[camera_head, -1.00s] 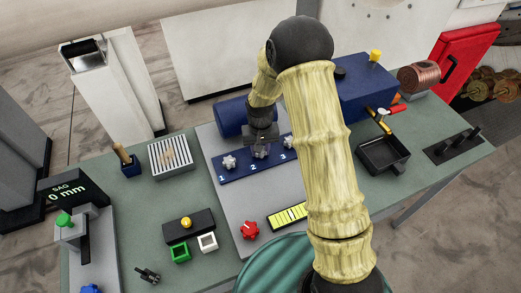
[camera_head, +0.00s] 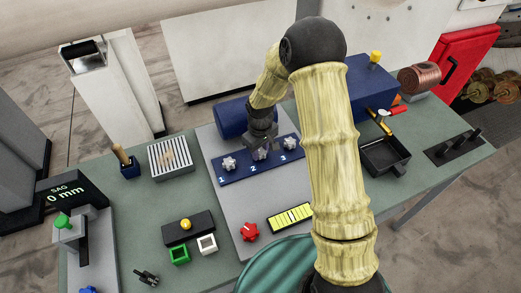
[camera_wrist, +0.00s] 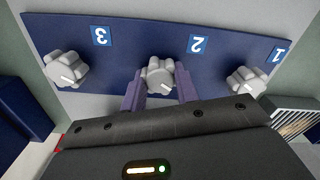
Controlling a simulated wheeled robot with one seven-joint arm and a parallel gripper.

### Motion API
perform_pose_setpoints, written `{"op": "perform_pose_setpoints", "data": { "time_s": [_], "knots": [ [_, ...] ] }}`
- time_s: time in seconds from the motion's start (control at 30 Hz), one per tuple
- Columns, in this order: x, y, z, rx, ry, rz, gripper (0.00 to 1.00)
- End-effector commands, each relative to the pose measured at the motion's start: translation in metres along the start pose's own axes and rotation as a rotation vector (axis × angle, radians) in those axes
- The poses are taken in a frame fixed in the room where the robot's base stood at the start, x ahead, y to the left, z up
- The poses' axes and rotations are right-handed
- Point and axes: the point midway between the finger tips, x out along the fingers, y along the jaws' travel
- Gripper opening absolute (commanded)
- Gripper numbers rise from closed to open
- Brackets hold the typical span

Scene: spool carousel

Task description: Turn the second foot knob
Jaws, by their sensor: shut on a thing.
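The second foot knob (camera_wrist: 159,73) is a grey lobed knob with a white pointer line, in the middle of a blue panel (camera_wrist: 220,21) beside the label 2. My gripper (camera_wrist: 160,88) is shut on this knob, one finger on each side. In the head view my gripper (camera_head: 262,141) stands over the middle knob (camera_head: 261,153) and partly hides it. The knob at label 1 (camera_head: 229,164) and the knob at label 3 (camera_head: 290,142) stand free on either side. In the wrist view these are knob 3 (camera_wrist: 66,70) and knob 1 (camera_wrist: 246,82).
A slatted grey box (camera_head: 171,157) stands to the left, a black tray (camera_head: 384,156) to the right.

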Motion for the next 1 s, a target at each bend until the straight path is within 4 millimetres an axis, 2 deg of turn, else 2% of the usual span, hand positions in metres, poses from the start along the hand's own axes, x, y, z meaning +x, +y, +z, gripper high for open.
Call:
{"op": "perform_pose_setpoints", "data": {
  "time_s": [0.27, 0.3, 0.37, 0.4, 0.77, 0.87, 1.0],
  "knots": [
    [-0.003, 0.001, -0.003, 0.001, 0.011, 0.004, 0.07],
    [-0.003, 0.001, -0.003, 0.001, 0.011, 0.004, 0.38],
    [-0.003, 0.001, -0.003, 0.001, 0.009, 0.004, 0.5],
    [-0.002, 0.001, -0.003, 0.002, 0.008, 0.003, 0.52],
    [-0.005, 0.001, -0.001, 0.002, 0.005, 0.002, 0.52],
    [-0.013, 0.001, -0.002, 0.002, 0.006, 0.002, 0.52],
    [-0.035, 0.0, -0.002, 0.001, 0.008, 0.003, 0.52]
  ]
}}
